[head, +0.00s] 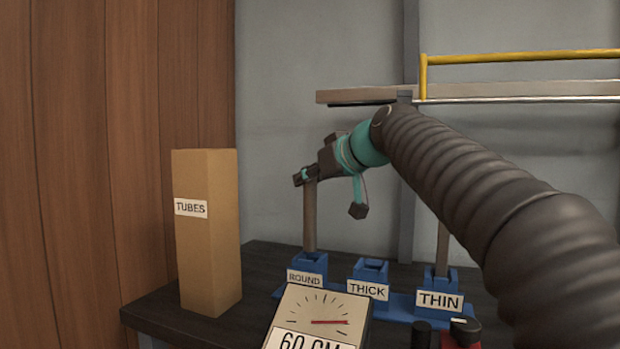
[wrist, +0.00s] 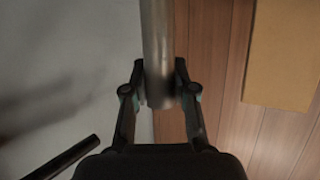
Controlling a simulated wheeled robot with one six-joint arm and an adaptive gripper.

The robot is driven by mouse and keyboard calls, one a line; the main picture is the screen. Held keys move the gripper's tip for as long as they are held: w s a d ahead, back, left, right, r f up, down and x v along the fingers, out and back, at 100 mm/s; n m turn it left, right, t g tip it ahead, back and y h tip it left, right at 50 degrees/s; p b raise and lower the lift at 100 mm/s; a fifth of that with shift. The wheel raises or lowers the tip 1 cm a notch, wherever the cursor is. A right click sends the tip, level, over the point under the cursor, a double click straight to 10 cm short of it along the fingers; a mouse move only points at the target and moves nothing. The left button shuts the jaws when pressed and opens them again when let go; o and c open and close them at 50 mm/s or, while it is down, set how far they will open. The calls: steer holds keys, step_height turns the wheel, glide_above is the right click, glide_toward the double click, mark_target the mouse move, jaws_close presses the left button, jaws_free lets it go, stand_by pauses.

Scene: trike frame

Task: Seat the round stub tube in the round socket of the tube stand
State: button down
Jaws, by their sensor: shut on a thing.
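The grey round stub tube (head: 310,222) stands upright above the blue socket labelled ROUND (head: 308,264) at the left of the tube stand (head: 400,306). Its lower end meets the socket's top in the head view; I cannot tell how deep it sits, or whether it is inside or just behind the rim. My gripper (head: 307,176) is shut on the tube near its upper end. In the wrist view my gripper (wrist: 158,78) has a finger on each side of the tube (wrist: 158,35), whose near end shows between the fingers.
The THICK socket (head: 371,268) looks empty. Another tube (head: 442,245) stands at the THIN socket (head: 440,278). A gauge (head: 318,312) stands in front. A tall cardboard TUBES box (head: 208,255) is at left. A shelf (head: 365,93) with a yellow rail (head: 520,55) is above.

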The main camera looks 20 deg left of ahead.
mark_target(315, 218)
steer(key=shift+f+b, duration=3.95)
steer(key=shift+f, duration=0.4)
steer(key=c, duration=0.9)
jaws_free()
steer(key=shift+o, duration=0.2)
steer(key=v, duration=1.2)
steer(key=shift+s, duration=0.1)
